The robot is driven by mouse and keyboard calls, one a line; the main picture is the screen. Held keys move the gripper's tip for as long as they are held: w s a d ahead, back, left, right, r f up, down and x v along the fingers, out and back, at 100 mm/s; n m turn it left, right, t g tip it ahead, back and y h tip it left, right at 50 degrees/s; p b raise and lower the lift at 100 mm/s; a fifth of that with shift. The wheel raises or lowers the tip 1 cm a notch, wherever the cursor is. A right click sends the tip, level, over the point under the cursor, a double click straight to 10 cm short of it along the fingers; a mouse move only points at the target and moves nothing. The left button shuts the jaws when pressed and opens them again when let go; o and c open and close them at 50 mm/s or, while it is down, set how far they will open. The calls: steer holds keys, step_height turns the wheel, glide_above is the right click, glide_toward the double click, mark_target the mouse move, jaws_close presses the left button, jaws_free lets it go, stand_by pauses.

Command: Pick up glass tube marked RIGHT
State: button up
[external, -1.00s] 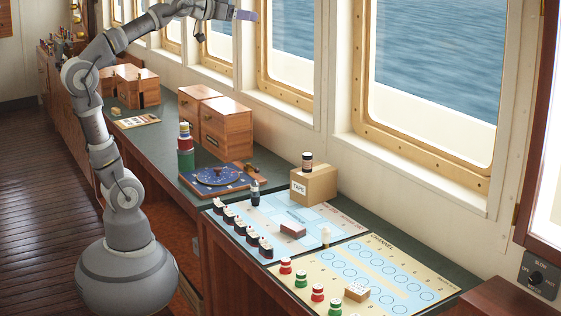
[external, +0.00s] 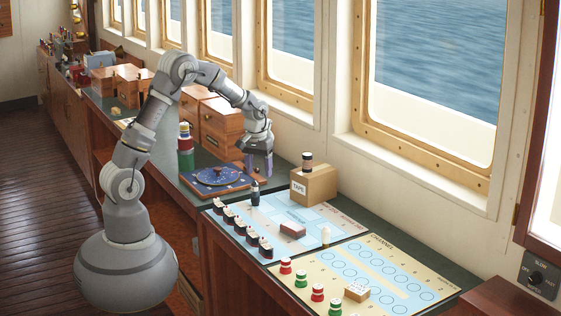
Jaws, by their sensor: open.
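I cannot make out a glass tube marked RIGHT; no such lettering is readable. My gripper (external: 259,168) points down, open, above the far right end of the blue board with a round dial (external: 203,184). It hides the small brown and brass piece seen there earlier. I see nothing between the fingers, though the view is small. A small dark bottle-like item (external: 255,195) stands just nearer than the gripper, on the edge of the harbour board (external: 265,215). I cannot tell what it is.
A cardboard box labelled TAPE (external: 316,185) with a dark jar (external: 307,161) on top stands right of my gripper. Wooden cabinets (external: 222,125) stand behind. A stack of coloured cylinders (external: 185,150) stands left. The channel board (external: 395,255) holds buoys at the front.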

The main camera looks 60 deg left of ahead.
mark_target(255, 181)
steer(key=shift+g, duration=0.4)
steer(key=f, duration=0.2)
steer(key=s+f+b, duration=0.1)
steer(key=f, duration=0.2)
steer(key=shift+s+a, duration=0.15)
steer(key=shift+s, duration=0.05)
step_height(255, 181, down, 5)
steer(key=shift+f+b, duration=0.1)
steer(key=shift+b, duration=1.15)
steer(key=c, duration=1.1)
